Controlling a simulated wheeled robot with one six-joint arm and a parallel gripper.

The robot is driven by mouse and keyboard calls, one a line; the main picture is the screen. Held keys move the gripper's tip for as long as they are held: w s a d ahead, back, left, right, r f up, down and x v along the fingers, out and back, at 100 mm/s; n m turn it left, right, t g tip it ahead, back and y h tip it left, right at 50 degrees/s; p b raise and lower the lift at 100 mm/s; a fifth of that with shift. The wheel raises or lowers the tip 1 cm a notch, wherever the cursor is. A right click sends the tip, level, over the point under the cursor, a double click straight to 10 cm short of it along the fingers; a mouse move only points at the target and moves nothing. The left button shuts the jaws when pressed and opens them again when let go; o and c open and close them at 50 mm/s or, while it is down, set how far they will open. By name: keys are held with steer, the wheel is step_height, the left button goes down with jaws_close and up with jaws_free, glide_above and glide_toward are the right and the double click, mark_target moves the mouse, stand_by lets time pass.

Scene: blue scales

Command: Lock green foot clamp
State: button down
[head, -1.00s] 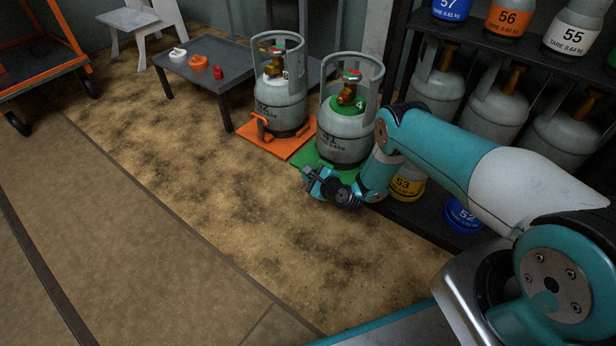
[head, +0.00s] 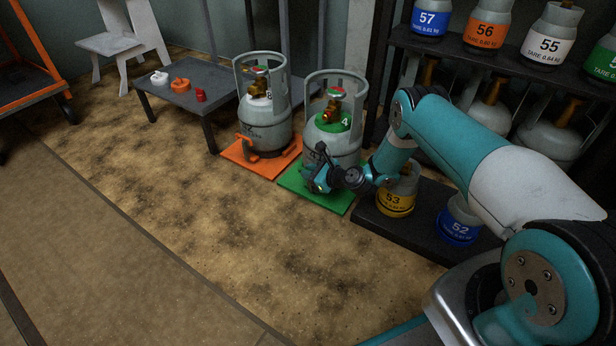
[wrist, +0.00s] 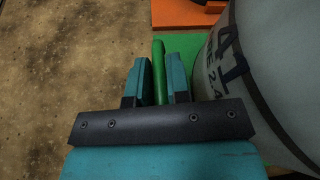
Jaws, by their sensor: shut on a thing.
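The green scale (head: 322,196) lies on the floor with a grey gas cylinder (head: 318,142) with a green collar upright on it. My gripper (head: 319,171) is low in front of this cylinder, over the green scale. In the wrist view the green foot clamp (wrist: 158,62) shows as an upright green bar between the two teal fingers of my gripper (wrist: 157,78). The fingers are shut on it. Its lower part is hidden behind the gripper. The cylinder (wrist: 262,85) stands close on the right in the wrist view.
An orange scale (head: 236,153) with another cylinder (head: 262,124) is beside the green one on the left. A dark low table (head: 195,95) stands behind. A shelf (head: 395,221) with numbered cylinders is at right. The floor (head: 190,215) at front left is clear.

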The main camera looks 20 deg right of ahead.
steer(key=shift+w+d+r, duration=0.1)
steer(key=shift+w+d, duration=0.2)
steer(key=shift+d, duration=0.1)
steer(key=c, duration=1.2)
jaws_free()
steer(key=shift+o, duration=0.2)
steer(key=shift+s, duration=0.1)
steer(key=p+v, duration=0.9)
steer(key=v, duration=0.8)
steer(key=shift+s+r, duration=0.1)
